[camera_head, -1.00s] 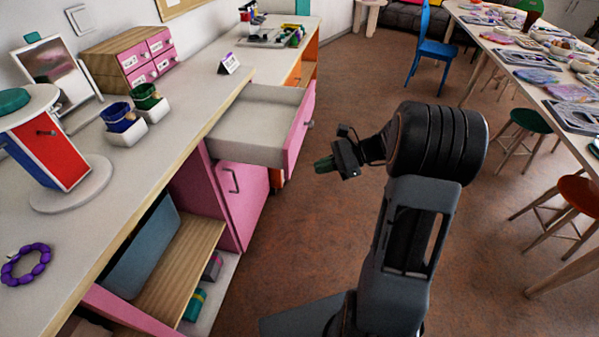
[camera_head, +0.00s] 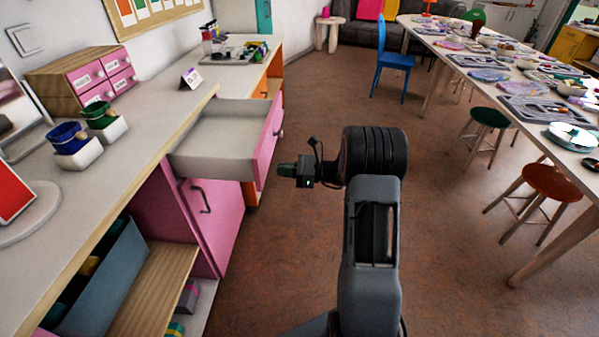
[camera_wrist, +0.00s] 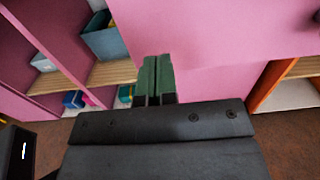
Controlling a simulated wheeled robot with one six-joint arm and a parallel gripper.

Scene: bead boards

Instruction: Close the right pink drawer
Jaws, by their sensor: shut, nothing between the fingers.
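The right pink drawer (camera_head: 268,140) stands pulled out of the counter in the head view, with its pale inside empty and a round knob on its pink front. My gripper (camera_head: 284,170) is shut and empty, just right of and slightly below the drawer front, with its green fingertips pointing left toward it. In the wrist view my gripper (camera_wrist: 154,78) shows two green fingers side by side, with a pink surface (camera_wrist: 215,50) in front of and above them. I cannot tell whether the fingertips touch it.
A pink cupboard door (camera_head: 212,225) with a dark handle is below the drawer. A grey bin (camera_head: 110,275) sits on a wooden shelf at lower left. Pots (camera_head: 70,140) and a small drawer box (camera_head: 85,75) stand on the counter. The floor (camera_head: 270,275) right of the cabinet is clear.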

